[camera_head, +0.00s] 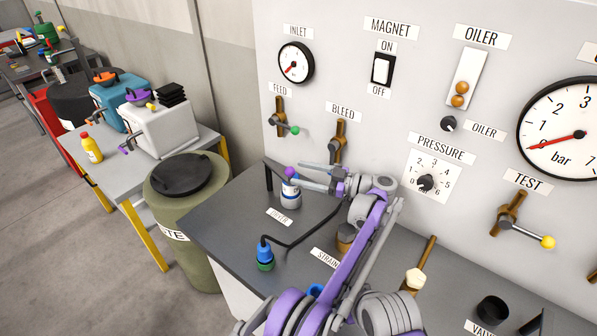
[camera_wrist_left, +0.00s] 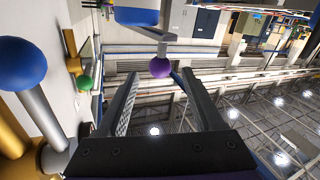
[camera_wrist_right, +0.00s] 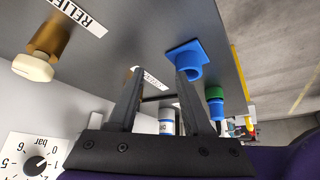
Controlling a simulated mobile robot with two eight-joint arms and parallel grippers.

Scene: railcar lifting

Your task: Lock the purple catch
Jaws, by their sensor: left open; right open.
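The purple catch (camera_head: 290,172) is a small purple ball at the top of the filter (camera_head: 290,195), a white and blue bowl under the panel. My left gripper (camera_head: 300,174) is open, with its fingers pointing left toward the ball. In the left wrist view the purple ball (camera_wrist_left: 160,67) shows at the fingertips, in the gap between the open fingers, on a short grey lever. I cannot tell whether a finger touches it. My right gripper (camera_wrist_right: 160,72) is open and empty in its wrist view and is not made out in the head view.
The panel carries the brown feed valve (camera_head: 279,118) and bleed valve (camera_head: 340,140) close behind the left gripper. A black hose with a blue and green coupling (camera_head: 264,255) lies on the bench. A green waste bin (camera_head: 190,225) stands left. A blue fitting (camera_wrist_right: 187,60) is near my right fingertips.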

